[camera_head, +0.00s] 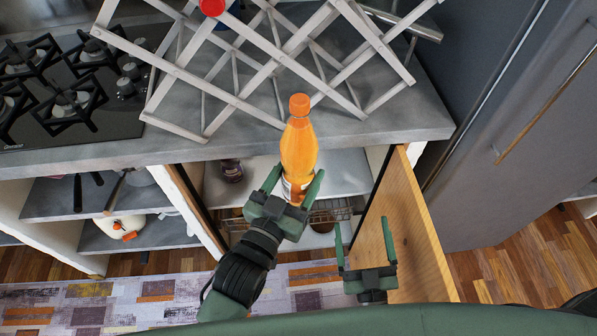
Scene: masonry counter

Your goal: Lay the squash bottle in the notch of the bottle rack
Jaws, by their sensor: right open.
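The squash bottle (299,147) is orange with an orange cap and points toward the bottle rack. My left gripper (293,187) is shut on its lower part and holds it in front of the counter edge. The bottle rack (262,76) is a pale wooden lattice with diamond-shaped openings on the counter. The cap overlaps the rack's lower front in the picture; I cannot tell whether they touch. My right gripper (367,240) is open and empty, lower right of the bottle, beside the open cabinet door.
A red-capped item (212,7) shows at the rack's top left. The gas hob (70,90) is on the left of the grey counter (405,120). A wooden cabinet door (405,230) stands open below, with shelves behind. A tall grey cabinet (500,130) stands at right.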

